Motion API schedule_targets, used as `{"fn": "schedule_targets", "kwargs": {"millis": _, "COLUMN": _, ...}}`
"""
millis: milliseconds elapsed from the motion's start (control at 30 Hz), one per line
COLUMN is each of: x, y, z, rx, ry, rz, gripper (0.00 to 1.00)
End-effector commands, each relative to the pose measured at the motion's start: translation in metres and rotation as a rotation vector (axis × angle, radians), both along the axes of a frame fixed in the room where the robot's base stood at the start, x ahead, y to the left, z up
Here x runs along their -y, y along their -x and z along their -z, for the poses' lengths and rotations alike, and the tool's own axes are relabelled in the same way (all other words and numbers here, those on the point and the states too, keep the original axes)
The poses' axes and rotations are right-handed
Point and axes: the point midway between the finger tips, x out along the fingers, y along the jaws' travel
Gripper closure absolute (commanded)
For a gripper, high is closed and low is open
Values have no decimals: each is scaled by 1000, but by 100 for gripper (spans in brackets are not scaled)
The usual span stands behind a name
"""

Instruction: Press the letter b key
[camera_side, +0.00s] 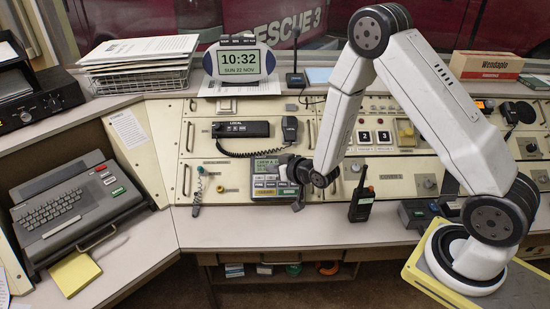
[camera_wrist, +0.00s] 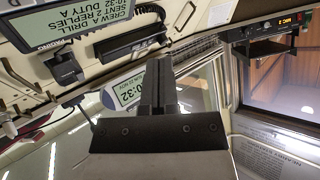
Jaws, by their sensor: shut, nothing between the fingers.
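A dark grey keyboard unit (camera_side: 75,212) sits on the left desk, with rows of small pale keys (camera_side: 50,209) on its front left part. The letters are too small to read, so I cannot tell which key is b. My gripper (camera_side: 298,203) is shut and empty, well to the right of the keyboard, in front of the paging unit (camera_side: 272,188). In the wrist view, the closed fingers (camera_wrist: 160,70) point up the picture, and the paging screen (camera_wrist: 75,22) shows upside down at the upper left. The keyboard's keys cannot be made out there.
A black radio (camera_side: 361,203) stands to the right. A yellow note pad (camera_side: 75,272) lies before the keyboard. The desk front (camera_side: 225,230) is clear.

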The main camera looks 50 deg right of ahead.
Motion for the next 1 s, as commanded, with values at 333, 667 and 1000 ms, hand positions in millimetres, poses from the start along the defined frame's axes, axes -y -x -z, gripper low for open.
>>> {"fn": "schedule_targets", "kwargs": {"millis": 333, "x": 10, "y": -9, "z": 23, "rx": -2, "ry": -1, "rz": 1, "gripper": 100}}
{"fn": "schedule_targets", "kwargs": {"millis": 667, "x": 24, "y": -23, "z": 51, "rx": -1, "ry": -1, "rz": 1, "gripper": 100}}
{"fn": "schedule_targets", "kwargs": {"millis": 1000, "x": 32, "y": -31, "z": 69, "rx": -1, "ry": 0, "rz": 1, "gripper": 100}}
